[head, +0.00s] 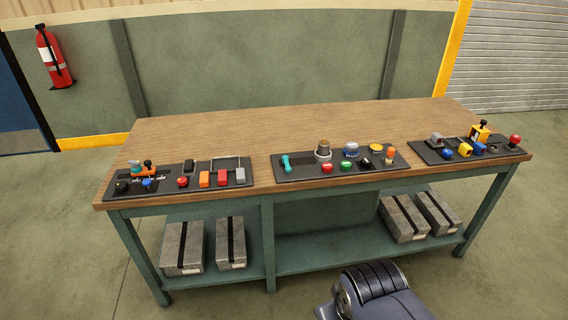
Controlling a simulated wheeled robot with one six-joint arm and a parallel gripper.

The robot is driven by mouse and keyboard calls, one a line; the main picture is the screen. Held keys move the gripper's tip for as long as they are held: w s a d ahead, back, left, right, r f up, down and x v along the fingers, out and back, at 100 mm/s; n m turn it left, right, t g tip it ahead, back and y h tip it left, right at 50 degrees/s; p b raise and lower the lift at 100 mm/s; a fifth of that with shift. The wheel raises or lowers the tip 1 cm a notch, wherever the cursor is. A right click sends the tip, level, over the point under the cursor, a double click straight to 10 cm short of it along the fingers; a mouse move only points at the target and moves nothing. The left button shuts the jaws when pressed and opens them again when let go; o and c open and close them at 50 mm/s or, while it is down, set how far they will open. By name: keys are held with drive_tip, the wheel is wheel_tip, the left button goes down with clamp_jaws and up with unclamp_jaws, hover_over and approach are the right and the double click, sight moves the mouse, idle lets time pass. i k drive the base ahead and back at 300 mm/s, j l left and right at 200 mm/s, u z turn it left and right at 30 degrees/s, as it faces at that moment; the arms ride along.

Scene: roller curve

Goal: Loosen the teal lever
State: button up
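A teal lever (286,162) stands near the left end of the middle black panel (300,177), on the wooden workbench. It looks like a short handle with a rounded top, leaning slightly. Its pivot is too small to make out. A small teal part also shows at the back left of the left panel (205,186), beside an orange piece. My gripper is not in view; only a blue-grey and black part of my own body shows at the bottom of the head view, in front of the bench.
The right panel (425,152) holds several controls. The workbench (300,118) is bare behind the panels. Grey boxes sit on the lower shelf (330,243).

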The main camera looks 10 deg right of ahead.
sight(285, 158)
drive_tip(key=i+l, duration=0.2)
drive_tip(key=i, duration=0.2)
drive_tip(key=i+l, duration=0.2)
drive_tip(key=i, duration=0.25)
drive_tip(key=i+l+u, duration=0.1)
drive_tip(key=i, duration=0.3)
drive_tip(key=i+l, duration=0.3)
drive_tip(key=i, duration=0.1)
